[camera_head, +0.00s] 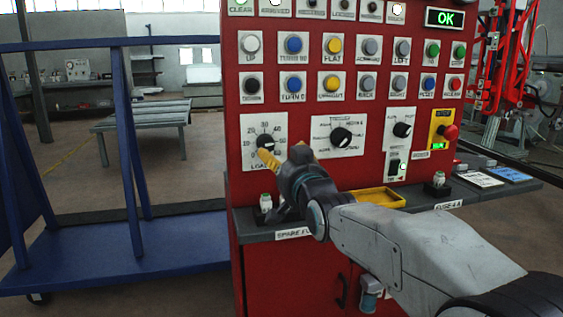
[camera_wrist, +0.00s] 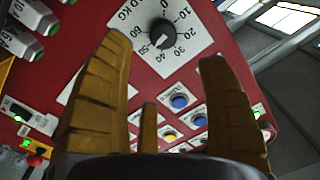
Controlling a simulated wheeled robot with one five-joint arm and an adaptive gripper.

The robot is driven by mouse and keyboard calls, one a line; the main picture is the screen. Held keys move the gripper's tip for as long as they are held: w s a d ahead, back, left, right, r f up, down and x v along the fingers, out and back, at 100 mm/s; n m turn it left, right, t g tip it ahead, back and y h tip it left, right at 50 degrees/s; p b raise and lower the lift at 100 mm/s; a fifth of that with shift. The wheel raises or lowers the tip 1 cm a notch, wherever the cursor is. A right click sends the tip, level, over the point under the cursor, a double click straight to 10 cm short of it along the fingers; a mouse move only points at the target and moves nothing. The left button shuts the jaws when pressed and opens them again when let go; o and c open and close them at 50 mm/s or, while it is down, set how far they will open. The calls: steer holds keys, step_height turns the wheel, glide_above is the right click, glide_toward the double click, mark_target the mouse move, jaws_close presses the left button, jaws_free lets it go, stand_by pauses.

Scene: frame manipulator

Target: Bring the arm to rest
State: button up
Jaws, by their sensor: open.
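My gripper (camera_head: 284,158) is at the front of the red control panel (camera_head: 292,112), close to the load dial (camera_head: 265,142) at the panel's lower left. In the wrist view its yellow-brown fingers (camera_wrist: 158,95) are spread apart with nothing between their tips. The dial's black knob (camera_wrist: 162,34) shows beyond the fingertips, on a white plate with numbers. I cannot tell from the head view whether a finger touches the knob. My grey arm reaches in from the lower right, over the panel's shelf.
A grey shelf (camera_head: 475,197) juts from the panel, with a yellow tray (camera_head: 378,198), fuses and cards on it. A red emergency button (camera_head: 450,132) is at the right. A blue cart (camera_head: 130,250) stands at the left; a grey table (camera_head: 145,120) is behind.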

steer(key=s+d+r+g+h+p, duration=0.4)
steer(key=s+d+g+p, duration=0.3)
steer(key=s+d+p, duration=0.7)
steer(key=s+d+r+n+g+h+p, duration=0.1)
steer(key=s+g+p, duration=0.6)
steer(key=s+p, duration=1.1)
steer(key=s+d+r, duration=0.1)
steer(key=s+d, duration=0.1)
steer(key=s, duration=0.3)
steer(key=shift+s+n, duration=0.35)
steer(key=shift+n, duration=0.05)
